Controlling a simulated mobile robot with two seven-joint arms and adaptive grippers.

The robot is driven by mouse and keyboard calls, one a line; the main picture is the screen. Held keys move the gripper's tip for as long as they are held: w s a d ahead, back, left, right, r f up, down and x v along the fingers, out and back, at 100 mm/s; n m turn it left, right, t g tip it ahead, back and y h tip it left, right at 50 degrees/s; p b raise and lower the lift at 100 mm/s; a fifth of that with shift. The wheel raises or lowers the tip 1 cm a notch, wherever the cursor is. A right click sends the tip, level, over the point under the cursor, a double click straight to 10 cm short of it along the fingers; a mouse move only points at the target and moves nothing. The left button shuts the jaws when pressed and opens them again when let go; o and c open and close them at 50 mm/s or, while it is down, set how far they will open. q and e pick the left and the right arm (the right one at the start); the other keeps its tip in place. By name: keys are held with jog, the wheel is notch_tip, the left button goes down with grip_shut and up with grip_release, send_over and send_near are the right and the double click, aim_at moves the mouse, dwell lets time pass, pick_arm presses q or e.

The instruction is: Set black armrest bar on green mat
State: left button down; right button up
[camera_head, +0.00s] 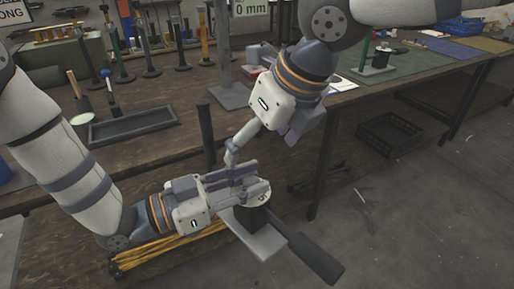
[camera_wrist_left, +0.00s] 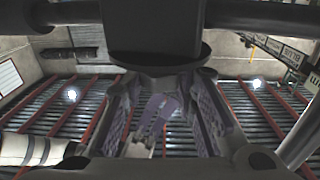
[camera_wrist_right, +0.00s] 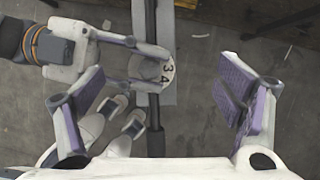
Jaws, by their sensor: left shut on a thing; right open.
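The black armrest bar (camera_head: 315,258) is held out in front of the table, its handle end pointing down right in the head view. A grey plate and a round disc marked with numbers sit along it. My left gripper (camera_head: 240,180) is shut on this assembly around the disc; the exact contact is partly hidden. In the right wrist view, the bar (camera_wrist_right: 155,137) runs up the picture. My right gripper (camera_head: 268,140) is open above it, empty and apart, with fingers spread either side in the right wrist view (camera_wrist_right: 160,105). The green mat (camera_head: 422,63) lies on the table at the back right.
A small press (camera_head: 378,62) stands on the green mat. Blue and olive mats lie beyond it. A black tray (camera_head: 132,125) and a row of upright tools occupy the table's left. A black crate (camera_head: 390,135) is under the table.

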aim_at(244, 178)
jog(key=shift+s+a+n, duration=0.4)
jog(key=shift+s+n, duration=0.1)
jog(key=shift+s, duration=0.25)
jog(key=shift+a+f, duration=0.15)
jog(key=shift+f, duration=0.25)
jog(key=x, duration=1.1)
jog(key=shift+s+f, duration=0.15)
jog(key=c, duration=1.6)
pick_arm(q)
jog(key=c, duration=1.2)
grip_release()
pick_arm(e)
jog(key=shift+c, duration=1)
